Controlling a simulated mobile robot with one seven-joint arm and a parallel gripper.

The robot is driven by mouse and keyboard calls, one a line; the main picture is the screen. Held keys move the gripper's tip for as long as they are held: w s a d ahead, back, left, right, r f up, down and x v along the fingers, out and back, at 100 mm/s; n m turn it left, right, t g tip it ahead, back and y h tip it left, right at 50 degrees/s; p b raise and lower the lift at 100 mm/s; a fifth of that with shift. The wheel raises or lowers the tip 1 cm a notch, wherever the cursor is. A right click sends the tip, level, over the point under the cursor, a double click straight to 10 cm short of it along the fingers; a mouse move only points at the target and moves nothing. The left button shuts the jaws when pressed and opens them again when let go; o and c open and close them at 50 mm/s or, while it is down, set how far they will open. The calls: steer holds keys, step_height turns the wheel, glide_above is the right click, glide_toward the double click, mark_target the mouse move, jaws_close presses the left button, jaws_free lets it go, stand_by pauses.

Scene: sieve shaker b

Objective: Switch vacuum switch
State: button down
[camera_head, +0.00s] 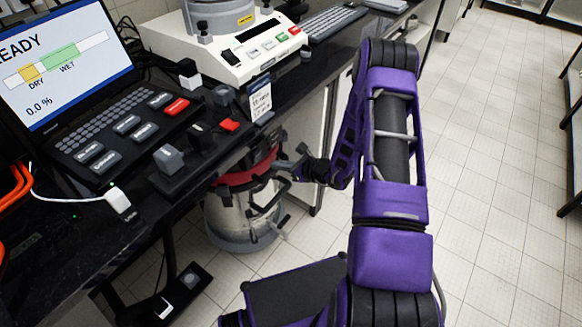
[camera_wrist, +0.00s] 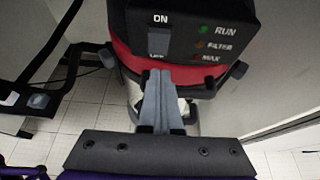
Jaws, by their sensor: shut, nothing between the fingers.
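The vacuum has a steel canister (camera_head: 240,218) and a red collar (camera_head: 248,172), standing on the floor beside the bench. In the wrist view its black control panel (camera_wrist: 185,40) faces me, with an ON label (camera_wrist: 160,18) above a partly covered OFF label. The switch between these labels is too dark to make out its position. A RUN light (camera_wrist: 203,30) looks green. My gripper (camera_wrist: 158,76) is shut and empty, its tips pointing at the panel's lower edge just below OFF; contact cannot be told. It shows beside the vacuum in the head view (camera_head: 284,166).
The dark bench (camera_head: 75,225) carries a screen reading READY (camera_head: 65,65), a button panel (camera_head: 120,130) and a white instrument (camera_head: 225,45). A black floor pedal (camera_head: 165,300) lies at lower left. The tiled floor (camera_head: 490,150) at right is clear.

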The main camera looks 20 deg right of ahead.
mark_target(259, 154)
steer(key=shift+w+a+r, duration=0.25)
steer(key=shift+w+a, duration=0.45)
steer(key=shift+w, duration=0.25)
steer(key=shift+w+a+r, duration=0.25)
steer(key=shift+w+a, duration=0.4)
steer(key=shift+w, duration=0.25)
steer(key=shift+w+a+r+g+p, duration=0.2)
steer(key=shift+w+r+g+p, duration=0.1)
steer(key=shift+r+p, duration=0.05)
steer(key=shift+f+h, duration=0.15)
steer(key=shift+h, duration=0.15)
steer(key=shift+r, duration=0.85)
steer(key=shift+r+p, duration=0.1)
steer(key=shift+p, duration=0.2)
